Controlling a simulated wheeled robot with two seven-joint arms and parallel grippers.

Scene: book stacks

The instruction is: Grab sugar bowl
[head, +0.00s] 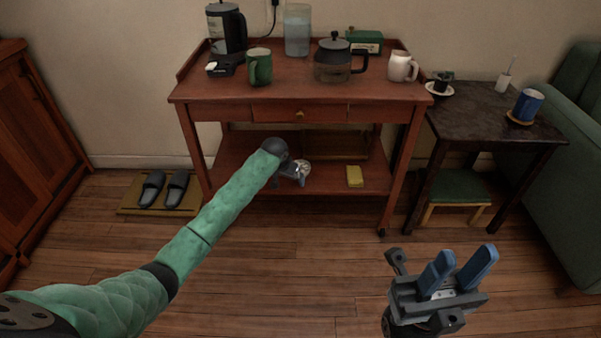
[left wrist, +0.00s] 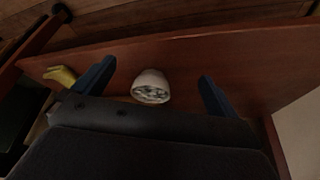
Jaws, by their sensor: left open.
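The sugar bowl (left wrist: 151,84) is a small white bowl with pale lumps inside, on the cart's lower shelf (head: 235,165). In the left wrist view it lies between my two blue fingers, with space on both sides. In the head view the bowl (head: 305,168) shows only partly beside my left gripper (head: 292,174), which reaches low over the shelf. My left gripper is open and holds nothing. My right gripper (head: 464,264) is open and empty above the floor at the lower right.
The red-brown cart (head: 300,88) carries a green mug (head: 259,67), a glass teapot (head: 331,66) and a white mug (head: 402,67) on top. A yellow sponge-like block (head: 354,176) lies right of the bowl on the shelf. A dark side table (head: 490,115) stands right.

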